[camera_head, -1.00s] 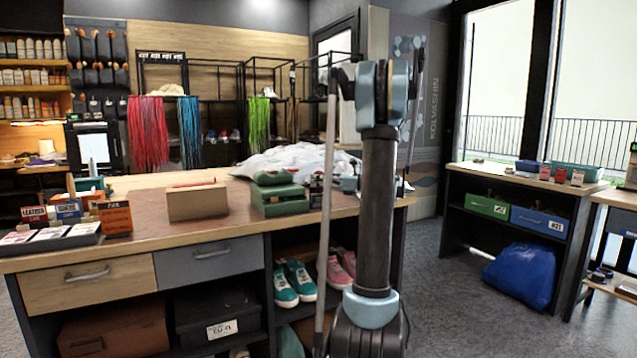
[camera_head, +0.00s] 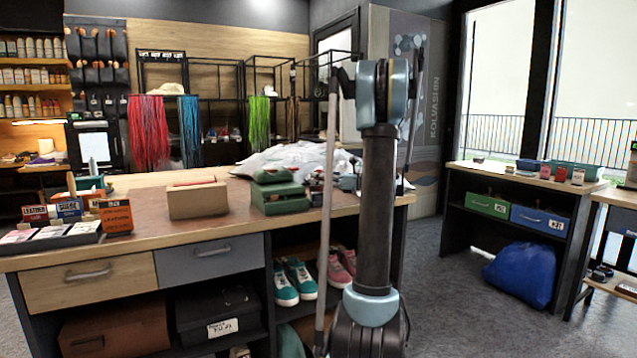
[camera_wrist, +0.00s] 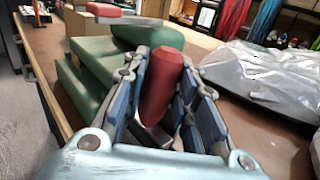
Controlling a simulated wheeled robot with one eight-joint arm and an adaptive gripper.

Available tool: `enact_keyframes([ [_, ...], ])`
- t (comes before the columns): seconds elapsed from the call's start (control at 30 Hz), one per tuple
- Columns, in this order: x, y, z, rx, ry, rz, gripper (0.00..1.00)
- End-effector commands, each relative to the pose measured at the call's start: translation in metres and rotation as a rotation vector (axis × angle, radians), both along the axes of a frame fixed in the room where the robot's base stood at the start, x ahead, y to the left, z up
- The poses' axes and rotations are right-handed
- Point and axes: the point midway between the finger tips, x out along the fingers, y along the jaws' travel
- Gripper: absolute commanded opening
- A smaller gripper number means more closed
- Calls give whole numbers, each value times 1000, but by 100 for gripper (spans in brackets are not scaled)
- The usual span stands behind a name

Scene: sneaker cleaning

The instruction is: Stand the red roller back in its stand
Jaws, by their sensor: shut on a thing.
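The red roller (camera_wrist: 161,88) shows in the wrist view as a rounded red piece between the blue-padded fingers of my gripper (camera_wrist: 164,72). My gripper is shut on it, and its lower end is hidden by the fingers. In the head view my gripper (camera_head: 345,184) is mostly hidden by my arm, low over the workbench just right of a stepped green block (camera_head: 277,195). That block also shows left of the fingers in the wrist view (camera_wrist: 92,72). I cannot make out the roller's stand for certain.
A cardboard-coloured box (camera_head: 198,201) with a flat red piece on top stands left of the green block. Crumpled pale sheeting (camera_wrist: 265,75) lies on the bench close right of my gripper. A card tray (camera_head: 60,240) sits at the bench's left end.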

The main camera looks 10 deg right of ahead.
Motion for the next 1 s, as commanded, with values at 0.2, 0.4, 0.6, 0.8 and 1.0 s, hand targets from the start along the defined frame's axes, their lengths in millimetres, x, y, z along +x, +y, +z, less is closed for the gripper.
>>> enact_keyframes([
  [0.2,1,0,0,-1,0,-2,50],
  [0.4,1,0,0,0,0,-1,50],
  [0.6,-2,-5,0,-1,0,-2,50],
  [0.8,-13,-29,-1,-1,1,-4,50],
  [1.0,-30,-63,-1,-1,1,-5,50],
])
